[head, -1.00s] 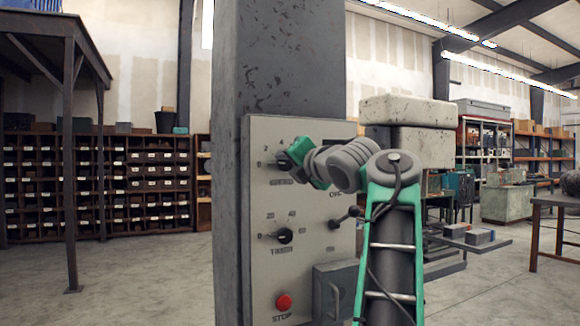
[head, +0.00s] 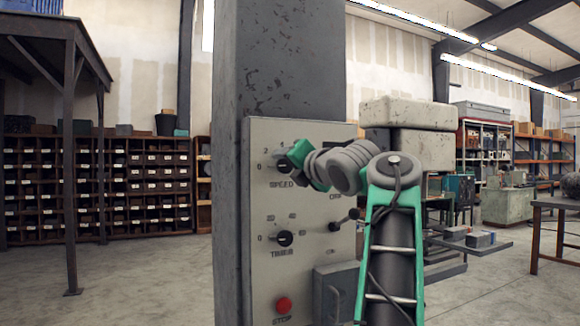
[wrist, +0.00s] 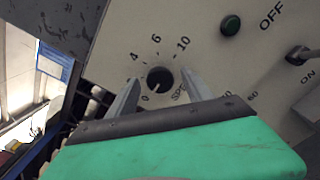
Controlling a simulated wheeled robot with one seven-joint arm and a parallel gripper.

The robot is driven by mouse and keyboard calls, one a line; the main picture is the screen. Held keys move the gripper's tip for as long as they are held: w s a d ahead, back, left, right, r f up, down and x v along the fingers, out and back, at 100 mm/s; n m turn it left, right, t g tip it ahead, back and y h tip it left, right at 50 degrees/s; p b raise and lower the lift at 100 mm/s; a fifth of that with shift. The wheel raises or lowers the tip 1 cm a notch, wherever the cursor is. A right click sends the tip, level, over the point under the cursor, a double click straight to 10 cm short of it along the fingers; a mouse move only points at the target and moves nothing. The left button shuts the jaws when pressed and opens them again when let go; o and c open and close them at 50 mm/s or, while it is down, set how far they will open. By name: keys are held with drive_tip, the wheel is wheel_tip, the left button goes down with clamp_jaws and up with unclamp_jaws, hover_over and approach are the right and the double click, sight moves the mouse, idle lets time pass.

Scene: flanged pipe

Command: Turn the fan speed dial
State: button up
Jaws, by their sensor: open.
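The fan speed dial is a round black knob (head: 285,165) above the word SPEED on the grey control panel (head: 262,205). In the wrist view the dial (wrist: 159,79) has a pale pointer line and numbers around it, including 4, 6 and 10. My gripper (wrist: 160,78) is open, with one finger on each side of the dial. I cannot tell whether either finger touches it. In the head view my green gripper (head: 300,153) is at the dial's right and hides part of its scale.
Below are a timer dial (head: 284,238), a red STOP button (head: 284,304) and a toggle lever (head: 345,219) by OFF. The panel is on a dark column (head: 290,70). Open floor lies left.

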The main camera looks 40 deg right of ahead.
drive_tip(key=b, duration=0.1)
approach(287, 165)
drive_tip(key=shift+w, duration=0.25)
drive_tip(key=shift+w+r, duration=0.1)
drive_tip(key=w+a+f+m+g+y+p, duration=0.2)
drive_tip(key=w+a+f+m+g+p, duration=0.1)
drive_tip(key=w+a+f+m+p, duration=0.55)
drive_tip(key=w+a+f+m+g+y+p, duration=0.1)
drive_tip(key=a+f+m+g+y+p, duration=0.3)
drive_tip(key=a+f+m, duration=0.6)
drive_tip(key=s+a+f+m+g+p, duration=0.2)
drive_tip(key=s+a+f+g+p, duration=0.1)
drive_tip(key=s+a+f, duration=0.4)
drive_tip(key=s+a+f+m+g+h+p, duration=0.1)
drive_tip(key=s+a+f+m+g+p, duration=0.2)
drive_tip(key=s+a+f, duration=0.5)
drive_tip(key=s+f+g+p, duration=0.1)
drive_tip(key=s+f+p, duration=0.1)
drive_tip(key=s+f, duration=0.2)
drive_tip(key=shift+f, duration=0.55)
